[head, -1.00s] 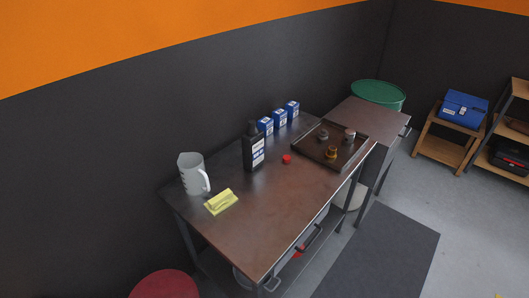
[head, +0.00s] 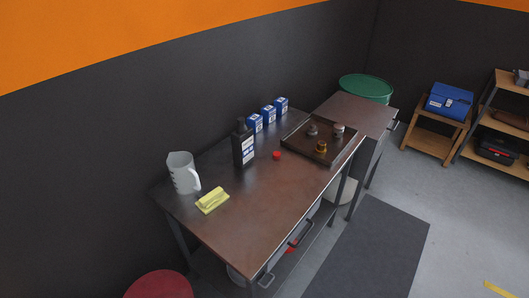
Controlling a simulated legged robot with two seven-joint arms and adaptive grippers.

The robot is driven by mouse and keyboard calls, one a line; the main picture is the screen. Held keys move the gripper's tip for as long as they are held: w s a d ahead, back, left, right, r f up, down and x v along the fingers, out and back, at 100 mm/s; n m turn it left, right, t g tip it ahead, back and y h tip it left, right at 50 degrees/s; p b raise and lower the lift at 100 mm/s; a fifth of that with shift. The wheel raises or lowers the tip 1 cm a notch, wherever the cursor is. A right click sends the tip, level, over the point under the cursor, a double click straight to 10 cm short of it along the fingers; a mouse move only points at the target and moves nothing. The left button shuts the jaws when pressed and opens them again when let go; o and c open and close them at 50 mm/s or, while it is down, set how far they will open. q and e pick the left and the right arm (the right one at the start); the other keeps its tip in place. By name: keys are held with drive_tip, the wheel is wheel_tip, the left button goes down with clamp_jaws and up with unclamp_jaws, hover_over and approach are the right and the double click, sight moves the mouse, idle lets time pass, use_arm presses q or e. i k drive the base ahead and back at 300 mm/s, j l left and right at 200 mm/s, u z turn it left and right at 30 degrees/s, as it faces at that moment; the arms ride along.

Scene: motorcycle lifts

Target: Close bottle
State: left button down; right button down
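A black bottle (head: 242,149) with a white and blue label stands upright on the brown workbench (head: 246,210). Whether its neck is open is too small to tell. A small red cap (head: 277,155) lies on the bench just right of the bottle, apart from it. Neither of my grippers shows in the head view.
A white measuring jug (head: 182,173) and a yellow cloth (head: 212,200) are on the bench left of the bottle. Several blue boxes stand behind it. A dark tray (head: 296,142) with small parts lies to the right. The bench's front middle is clear.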

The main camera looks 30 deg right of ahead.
sight(242, 138)
drive_tip(key=l+u, duration=0.25)
drive_tip(key=u, duration=0.2)
drive_tip(key=l+u, duration=0.2)
drive_tip(key=u, duration=0.25)
drive_tip(key=k+l+u, duration=0.1)
drive_tip(key=l, duration=0.3)
drive_tip(key=k+l+u, duration=0.15)
drive_tip(key=l, duration=0.3)
drive_tip(key=l+u, duration=0.1)
drive_tip(key=l, duration=0.3)
drive_tip(key=k+l+u, duration=0.1)
drive_tip(key=l, duration=0.3)
drive_tip(key=k+l+u, duration=0.15)
drive_tip(key=l, duration=0.25)
drive_tip(key=k+l+u, duration=0.1)
drive_tip(key=k+l, duration=0.3)
drive_tip(key=l, duration=0.2)
drive_tip(key=k+l, duration=0.15)
drive_tip(key=l, duration=0.2)
drive_tip(key=k+l, duration=0.15)
drive_tip(key=l, duration=0.2)
